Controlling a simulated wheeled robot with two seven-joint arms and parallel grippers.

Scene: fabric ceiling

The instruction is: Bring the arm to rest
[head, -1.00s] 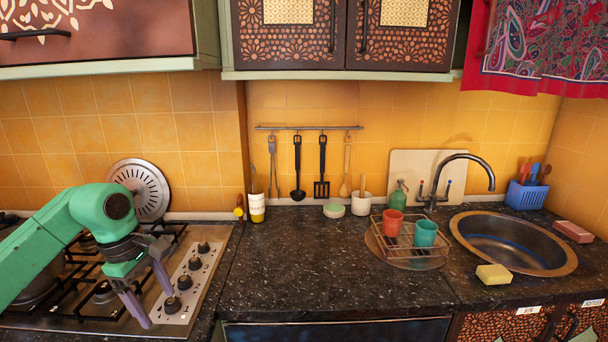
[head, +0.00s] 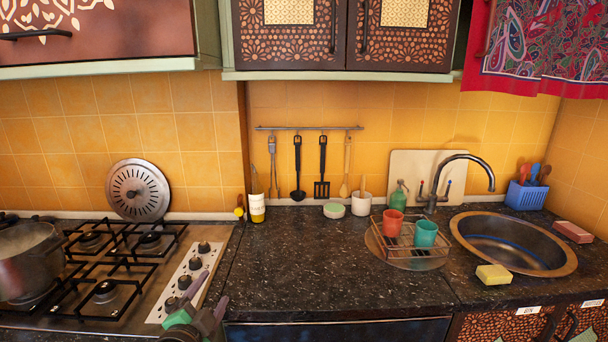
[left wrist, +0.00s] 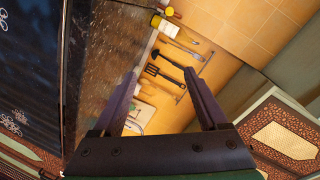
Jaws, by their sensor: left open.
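My left gripper (head: 211,291) is low at the bottom edge of the head view, in front of the counter's front edge and just right of the stove knobs. Its two purple-grey fingers point up and stand apart with nothing between them. In the left wrist view the same open fingers (left wrist: 160,73) frame the counter, the wall and the hanging utensils. Most of my left arm is out of the head view. My right gripper shows in no view.
A gas stove (head: 118,262) with a pot (head: 30,268) is at left. The dark counter (head: 300,260) is clear in its middle. A dish rack (head: 408,250) with two cups, a sink (head: 505,240) and a yellow sponge (head: 493,274) are at right.

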